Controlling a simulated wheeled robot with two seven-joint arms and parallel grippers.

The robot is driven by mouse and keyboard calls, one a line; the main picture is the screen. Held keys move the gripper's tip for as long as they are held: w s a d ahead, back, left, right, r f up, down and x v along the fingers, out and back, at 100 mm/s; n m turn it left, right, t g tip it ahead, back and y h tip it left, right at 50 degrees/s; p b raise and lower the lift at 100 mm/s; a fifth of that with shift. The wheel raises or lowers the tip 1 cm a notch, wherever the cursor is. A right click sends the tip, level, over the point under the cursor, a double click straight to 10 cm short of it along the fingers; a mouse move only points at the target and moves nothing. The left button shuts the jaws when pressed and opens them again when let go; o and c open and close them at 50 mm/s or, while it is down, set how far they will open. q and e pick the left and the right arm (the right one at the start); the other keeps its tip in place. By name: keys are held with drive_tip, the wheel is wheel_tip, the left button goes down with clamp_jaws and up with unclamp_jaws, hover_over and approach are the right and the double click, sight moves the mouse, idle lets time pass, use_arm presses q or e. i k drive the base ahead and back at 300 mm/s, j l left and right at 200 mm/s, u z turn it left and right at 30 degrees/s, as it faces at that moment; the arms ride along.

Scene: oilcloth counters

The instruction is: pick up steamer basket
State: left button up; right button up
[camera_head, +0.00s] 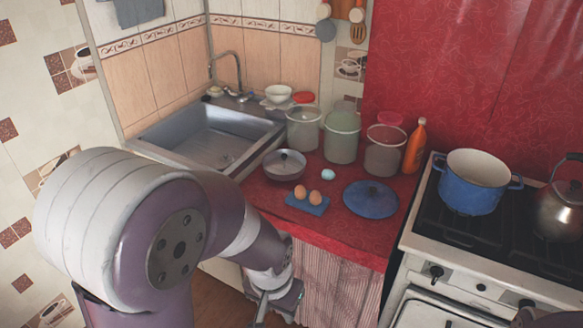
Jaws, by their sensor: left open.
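A round grey metal vessel with a small knob in its middle (284,165) sits on the red counter beside the sink; it looks most like the steamer basket, but I cannot tell for certain. My left gripper (276,304) is open and hangs low in front of the counter's front edge, below and apart from the vessel. Its fingertips are partly cut off by the bottom of the view. My right gripper cannot be made out.
Near the vessel are brown eggs on a blue holder (307,205), a pale blue egg (328,174) and a blue lid (370,200). Several jars (342,136) and an orange bottle (415,147) stand behind. The sink (205,135) is left; a stove with a blue pot (470,188) and kettle (560,210) is right.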

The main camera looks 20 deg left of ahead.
sight(282, 165)
drive_tip(key=z, duration=0.35)
drive_tip(key=j+z, duration=0.15)
drive_tip(key=z, duration=0.25)
drive_tip(key=j+z, duration=0.1)
drive_tip(key=z, duration=0.25)
drive_tip(key=j+z, duration=0.2)
drive_tip(key=j, duration=0.2)
drive_tip(key=j+z, duration=0.2)
drive_tip(key=j, duration=0.2)
drive_tip(key=k+j+z, duration=0.15)
drive_tip(key=j, duration=0.2)
drive_tip(key=k+j+z, duration=0.2)
drive_tip(key=j, duration=0.2)
drive_tip(key=j+z, duration=0.2)
drive_tip(key=j, duration=0.15)
drive_tip(key=k+j+z, duration=0.2)
drive_tip(key=j, duration=0.15)
drive_tip(key=k+j, duration=0.15)
drive_tip(key=j, duration=0.2)
drive_tip(key=k+j, duration=0.15)
drive_tip(key=j, duration=0.15)
drive_tip(key=k+j, duration=0.15)
drive_tip(key=j, duration=0.2)
drive_tip(key=k+j, duration=0.15)
drive_tip(key=j, duration=0.2)
